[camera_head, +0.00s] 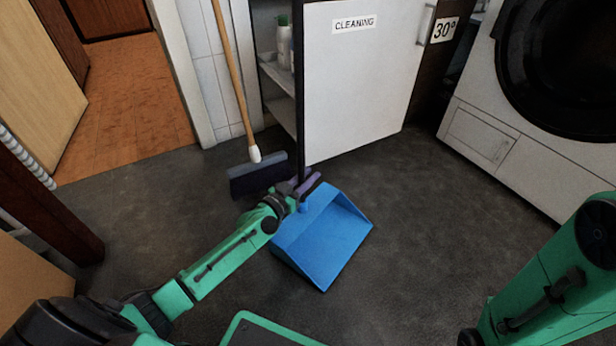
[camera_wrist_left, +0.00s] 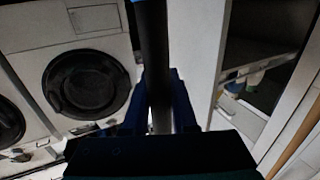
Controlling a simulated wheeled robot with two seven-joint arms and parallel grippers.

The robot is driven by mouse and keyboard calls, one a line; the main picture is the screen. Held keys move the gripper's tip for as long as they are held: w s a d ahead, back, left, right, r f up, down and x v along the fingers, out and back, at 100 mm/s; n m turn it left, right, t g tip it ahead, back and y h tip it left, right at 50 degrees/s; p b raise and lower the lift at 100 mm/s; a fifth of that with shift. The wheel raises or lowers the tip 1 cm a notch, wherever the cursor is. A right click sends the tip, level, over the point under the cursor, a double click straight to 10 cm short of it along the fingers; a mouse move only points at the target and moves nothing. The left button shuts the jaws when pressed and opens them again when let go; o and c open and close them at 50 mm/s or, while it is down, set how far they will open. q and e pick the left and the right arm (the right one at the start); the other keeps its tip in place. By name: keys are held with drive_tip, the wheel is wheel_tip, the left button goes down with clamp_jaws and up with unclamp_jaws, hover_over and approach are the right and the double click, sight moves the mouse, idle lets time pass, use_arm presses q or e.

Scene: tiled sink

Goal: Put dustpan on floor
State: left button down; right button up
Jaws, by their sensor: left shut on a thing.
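The dustpan (camera_head: 325,240) has a blue pan and a long, dark upright handle (camera_head: 299,110). In the head view its pan is low over the dark floor (camera_head: 420,220); I cannot tell whether it touches. My left gripper (camera_head: 306,188) is shut on the handle just above the pan and partly hides the joint there. In the left wrist view the dark handle (camera_wrist_left: 158,70) runs between the fingers of my left gripper (camera_wrist_left: 160,103). My right arm shows at the lower right of the head view, but its gripper is out of view.
A broom (camera_head: 236,90) with a wooden stick stands behind my left gripper. A white cabinet door marked CLEANING (camera_head: 360,80) stands open beside shelves with bottles (camera_head: 284,45). A white washing machine (camera_head: 530,130) is at the right. Floor right of the dustpan is clear.

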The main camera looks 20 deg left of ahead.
use_arm(q)
drive_tip(key=shift+f+b, duration=0.4)
drive_tip(key=c, duration=0.6)
unclamp_jaws()
drive_tip(key=shift+r, duration=0.1)
drive_tip(key=shift+c, duration=0.2)
drive_tip(key=p+v, duration=0.5)
drive_tip(key=v, duration=0.9)
drive_tip(key=shift+s, duration=0.25)
